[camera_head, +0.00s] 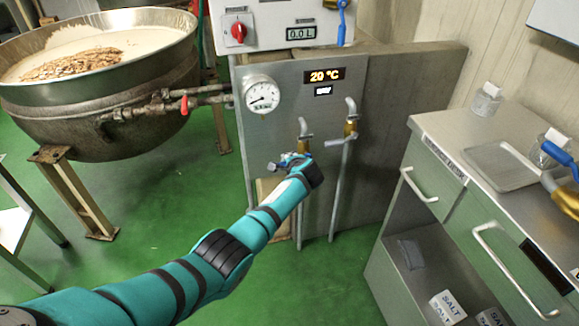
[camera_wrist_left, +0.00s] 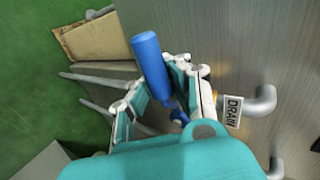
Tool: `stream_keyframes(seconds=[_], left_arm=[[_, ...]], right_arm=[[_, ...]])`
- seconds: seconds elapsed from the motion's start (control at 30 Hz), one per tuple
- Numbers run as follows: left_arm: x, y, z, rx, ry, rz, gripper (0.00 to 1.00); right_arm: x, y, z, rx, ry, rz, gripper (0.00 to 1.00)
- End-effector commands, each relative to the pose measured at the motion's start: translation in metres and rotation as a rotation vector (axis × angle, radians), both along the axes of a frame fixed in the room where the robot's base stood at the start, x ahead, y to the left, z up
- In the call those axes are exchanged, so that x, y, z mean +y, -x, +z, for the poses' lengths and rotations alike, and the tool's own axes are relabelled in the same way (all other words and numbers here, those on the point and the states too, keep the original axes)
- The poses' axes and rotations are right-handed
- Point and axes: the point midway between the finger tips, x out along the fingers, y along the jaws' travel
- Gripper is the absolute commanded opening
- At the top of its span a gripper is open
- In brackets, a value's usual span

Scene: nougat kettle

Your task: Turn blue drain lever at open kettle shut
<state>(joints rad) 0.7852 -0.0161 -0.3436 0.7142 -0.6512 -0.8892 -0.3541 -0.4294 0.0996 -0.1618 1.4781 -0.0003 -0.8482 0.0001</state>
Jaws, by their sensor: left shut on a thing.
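The blue drain lever (camera_wrist_left: 150,60) shows in the left wrist view, a thick blue handle on a thinner blue arm. A tag reading DRAIN (camera_wrist_left: 233,112) is beside it, near a grey pipe elbow. My left gripper (camera_wrist_left: 160,88) is shut on the lever, with its fingers on either side of the handle. In the head view my left gripper (camera_head: 292,163) is at the panel's lower left pipe and mostly hides the lever. The open kettle (camera_head: 100,95) stands at the left with a pale mass inside. My right gripper is not in view.
The steel panel (camera_head: 390,120) carries a gauge (camera_head: 262,94), a 20 °C display (camera_head: 324,75) and a second pipe with a valve (camera_head: 350,128). A red-handled valve (camera_head: 184,105) is on the kettle pipe. A cabinet (camera_head: 440,210) with a tray stands right. Green floor is clear between.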

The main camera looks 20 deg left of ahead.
Motion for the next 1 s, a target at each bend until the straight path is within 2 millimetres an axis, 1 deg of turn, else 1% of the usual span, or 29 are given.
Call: stream_keyframes(seconds=[0.03, 0.33, 0.63, 0.67, 0.7, 0.9, 0.93, 1.0], left_arm=[[-0.0049, 0.0045, -0.0067, 0.024, -0.004, 0.001, 0.0], [-0.0045, 0.0049, -0.0052, 0.048, -0.037, 0.002, 0.0], [-0.0045, 0.0047, -0.0049, 0.048, -0.039, 0.002, 0.0], [-0.0045, 0.0047, -0.0048, 0.048, -0.039, 0.002, 0.08], [-0.0045, 0.0046, -0.0048, 0.047, -0.038, 0.002, 0.13], [-0.0034, 0.003, -0.0021, 0.041, -0.039, 0.001, 0.4], [-0.0031, 0.0027, -0.0016, 0.04, -0.04, 0.001, 0.43], [-0.0024, 0.0022, -0.0007, 0.039, -0.04, 0.002, 0.43]], right_arm=[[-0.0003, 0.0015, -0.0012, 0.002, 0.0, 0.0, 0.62], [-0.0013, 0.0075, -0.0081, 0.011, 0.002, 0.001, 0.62], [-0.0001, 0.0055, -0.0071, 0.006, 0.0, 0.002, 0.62], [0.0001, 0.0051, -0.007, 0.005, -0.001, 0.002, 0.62], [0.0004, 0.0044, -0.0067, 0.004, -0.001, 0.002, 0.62], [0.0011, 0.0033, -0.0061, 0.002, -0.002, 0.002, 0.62], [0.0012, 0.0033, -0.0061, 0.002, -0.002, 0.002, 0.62], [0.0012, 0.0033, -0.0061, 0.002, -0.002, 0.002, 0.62]])
